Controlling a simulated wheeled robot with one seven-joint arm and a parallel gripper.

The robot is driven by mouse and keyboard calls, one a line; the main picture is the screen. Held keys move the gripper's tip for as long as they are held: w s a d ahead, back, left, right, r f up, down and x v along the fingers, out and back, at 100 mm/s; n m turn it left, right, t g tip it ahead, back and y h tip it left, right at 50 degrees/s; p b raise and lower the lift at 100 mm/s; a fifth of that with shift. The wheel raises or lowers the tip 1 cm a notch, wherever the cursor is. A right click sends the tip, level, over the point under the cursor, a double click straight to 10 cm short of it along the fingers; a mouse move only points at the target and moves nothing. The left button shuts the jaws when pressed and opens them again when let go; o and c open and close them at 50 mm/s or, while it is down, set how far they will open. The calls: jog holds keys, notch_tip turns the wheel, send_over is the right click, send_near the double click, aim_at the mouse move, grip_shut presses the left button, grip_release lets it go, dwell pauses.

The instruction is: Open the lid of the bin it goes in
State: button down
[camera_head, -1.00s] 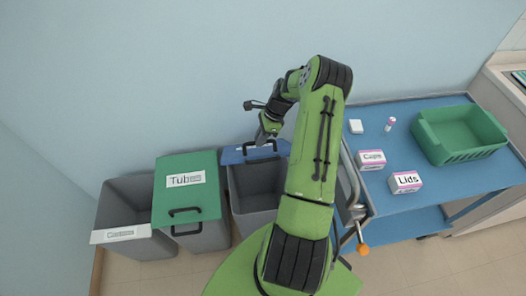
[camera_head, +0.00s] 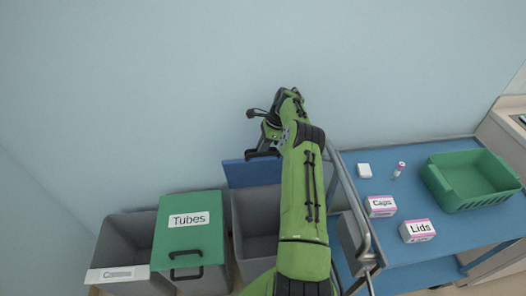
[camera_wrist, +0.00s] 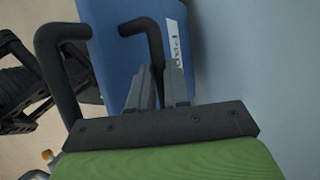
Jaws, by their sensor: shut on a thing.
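The blue lid (camera_head: 248,174) stands raised at the back of a grey bin (camera_head: 256,211), close to the wall, and the bin's mouth is open. My gripper (camera_head: 264,150) is at the lid's top edge, shut on its black handle. In the wrist view the blue lid (camera_wrist: 122,45) lies beyond my gripper's fingers (camera_wrist: 163,88), with a white label (camera_wrist: 174,43) whose text I cannot read. A black curved bar, apparently the handle (camera_wrist: 152,35), runs to the fingers. My arm hides the bin's right side.
Left of it stand a grey bin with a closed green "Tubes" lid (camera_head: 188,240) and an open grey bin (camera_head: 128,238). At right, a blue-topped trolley (camera_head: 380,270) bears a green basket (camera_head: 470,181), a Caps box (camera_head: 380,206), a Lids box (camera_head: 417,231) and a small tube (camera_head: 399,169).

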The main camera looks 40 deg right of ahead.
jog(key=shift+d+f, duration=0.15)
jog(key=shift+f, duration=0.25)
jog(key=c, duration=1.5)
grip_release()
jog(key=shift+c, duration=0.2)
jog(key=o, duration=0.4)
jog(key=shift+w+d+f, duration=0.1)
jog(key=shift+w+d, duration=0.1)
jog(key=shift+w, duration=0.05)
jog(key=shift+o, duration=0.2)
jog(key=shift+a, duration=0.1)
jog(key=shift+r, duration=0.2)
jog(key=p+v, duration=0.3)
jog(key=v, duration=0.4)
jog(key=shift+r+p, duration=0.15)
jog(key=shift+p, duration=0.2)
